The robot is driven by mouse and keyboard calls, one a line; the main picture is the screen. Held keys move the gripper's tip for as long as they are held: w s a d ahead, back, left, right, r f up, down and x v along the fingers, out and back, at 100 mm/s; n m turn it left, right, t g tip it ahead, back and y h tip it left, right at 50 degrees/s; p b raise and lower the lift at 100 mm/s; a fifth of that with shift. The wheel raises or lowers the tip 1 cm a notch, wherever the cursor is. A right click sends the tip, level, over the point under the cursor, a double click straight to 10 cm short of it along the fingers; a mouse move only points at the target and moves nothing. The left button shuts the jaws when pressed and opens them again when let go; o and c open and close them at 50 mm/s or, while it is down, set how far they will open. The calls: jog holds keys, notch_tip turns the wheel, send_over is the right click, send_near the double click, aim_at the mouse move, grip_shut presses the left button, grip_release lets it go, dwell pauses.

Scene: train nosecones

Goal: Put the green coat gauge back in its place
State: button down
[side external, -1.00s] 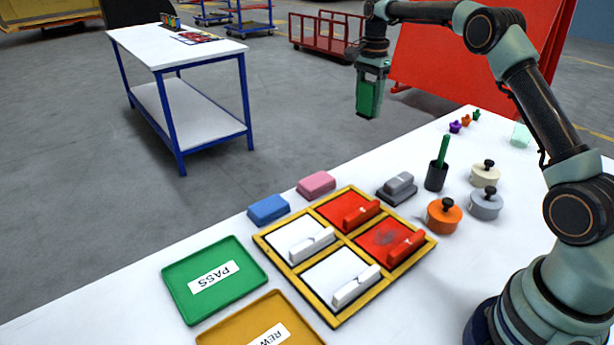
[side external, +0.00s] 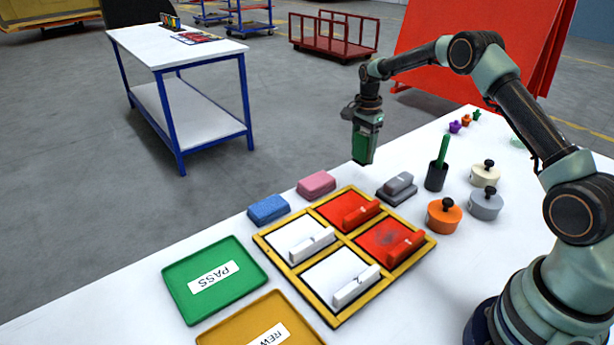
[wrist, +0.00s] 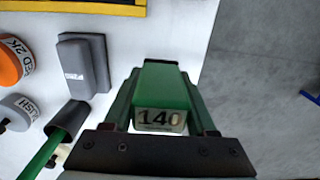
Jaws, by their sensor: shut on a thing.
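The green coat gauge (side external: 362,147) is a small upright green block held in my gripper (side external: 364,138), above the far edge of the white table. In the wrist view the gauge (wrist: 162,95) shows a "140" display, and the fingers of my gripper (wrist: 163,100) press on both its sides. A grey block on a darker base (side external: 397,188) lies on the table below and to the right of the gauge. It also shows in the wrist view (wrist: 84,65). I cannot tell from these frames which spot is the gauge's place.
A dark cup with a green stick (side external: 437,176), an orange knobbed pot (side external: 443,216), a grey one (side external: 486,205) and a cream one (side external: 485,174) stand right of the grey block. A yellow-framed panel tray (side external: 264,246), blue block (side external: 268,209) and pink block (side external: 316,184) lie left.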

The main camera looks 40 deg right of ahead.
aim_at(361, 165)
jog(key=shift+f, duration=2.25)
jog(key=shift+c, duration=1)
grip_release()
jog(key=shift+f, duration=0.1)
